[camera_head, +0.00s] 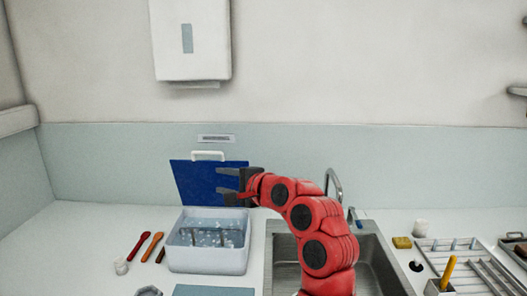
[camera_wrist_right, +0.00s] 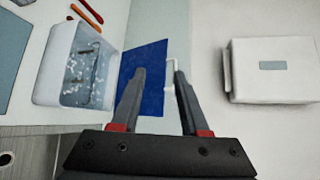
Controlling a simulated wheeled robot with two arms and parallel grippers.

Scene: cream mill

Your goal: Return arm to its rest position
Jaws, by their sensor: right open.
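My right arm is red with black joint caps and reaches up from the lower right in the head view. Its gripper (camera_head: 230,186) is open, its fingers pointing left in front of the blue board (camera_head: 195,180). In the right wrist view the gripper (camera_wrist_right: 158,75) shows two dark fingers spread apart with nothing between them in their grasp. The blue board (camera_wrist_right: 150,62) and its white handle (camera_wrist_right: 171,76) show beyond the fingers. I cannot tell whether the fingers touch the board. My left gripper is in neither view.
A white tub (camera_head: 208,258) of speckled liquid stands below the gripper, with a dark object in it. Coloured utensils (camera_head: 146,246) lie to its left. A sink (camera_head: 370,265) with a tap (camera_head: 333,183) and a metal rack (camera_head: 450,260) are right. A dispenser (camera_head: 190,40) hangs above.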

